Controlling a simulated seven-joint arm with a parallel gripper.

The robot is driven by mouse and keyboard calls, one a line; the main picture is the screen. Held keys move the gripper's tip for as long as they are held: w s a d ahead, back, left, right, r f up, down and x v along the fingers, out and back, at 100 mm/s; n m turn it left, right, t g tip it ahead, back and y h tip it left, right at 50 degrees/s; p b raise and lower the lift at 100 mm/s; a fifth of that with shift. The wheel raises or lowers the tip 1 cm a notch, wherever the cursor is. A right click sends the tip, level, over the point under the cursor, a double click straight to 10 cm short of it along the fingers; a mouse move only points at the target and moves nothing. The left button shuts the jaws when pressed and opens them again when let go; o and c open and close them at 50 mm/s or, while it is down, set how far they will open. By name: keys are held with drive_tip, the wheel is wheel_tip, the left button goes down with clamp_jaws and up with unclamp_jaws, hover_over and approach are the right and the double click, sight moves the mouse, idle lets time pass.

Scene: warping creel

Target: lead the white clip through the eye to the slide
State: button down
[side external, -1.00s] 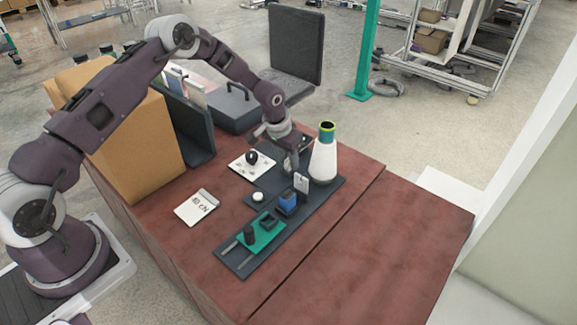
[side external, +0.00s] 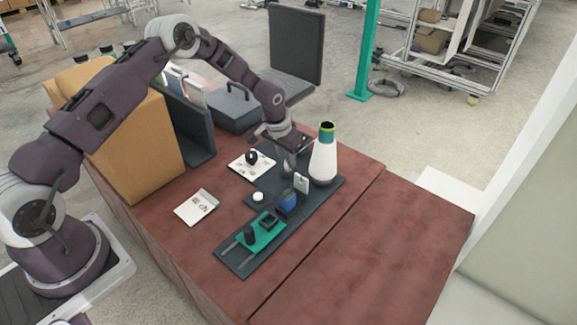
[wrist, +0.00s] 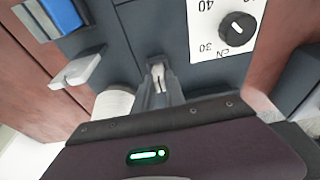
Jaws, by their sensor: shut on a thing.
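My gripper (side external: 289,165) is low over the dark base plate, just left of the white yarn cone (side external: 323,160). In the wrist view its fingers (wrist: 158,80) are shut on the small pale clip (wrist: 158,70). The upright white plate (side external: 301,183), which looks like the eye, stands in front of the gripper, apart from it; it also shows in the wrist view (wrist: 80,68). Its hole cannot be made out. The green slide (side external: 262,233) sits on rails at the near end of the base plate. Any thread on the clip is too fine to see.
A blue block (side external: 287,203) stands between the eye plate and the slide. A white button (side external: 257,196) and a dial card (side external: 246,166) lie to the left. A label card (side external: 197,207) lies on the red table. The table right of the base plate is clear.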

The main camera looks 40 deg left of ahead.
drive_tip(key=shift+r, duration=0.45)
drive_tip(key=shift+w+v, duration=0.15)
drive_tip(key=shift+v, duration=0.55)
drive_tip(key=shift+w+v, duration=0.2)
drive_tip(key=shift+v, duration=0.5)
drive_tip(key=shift+r, duration=0.2)
drive_tip(key=shift+w+v, duration=0.15)
drive_tip(key=shift+v, duration=0.55)
drive_tip(key=shift+w+v, duration=0.2)
drive_tip(key=shift+v, duration=0.45)
drive_tip(key=shift+r, duration=0.2)
drive_tip(key=shift+w+v, duration=0.2)
drive_tip(key=shift+v, duration=0.7)
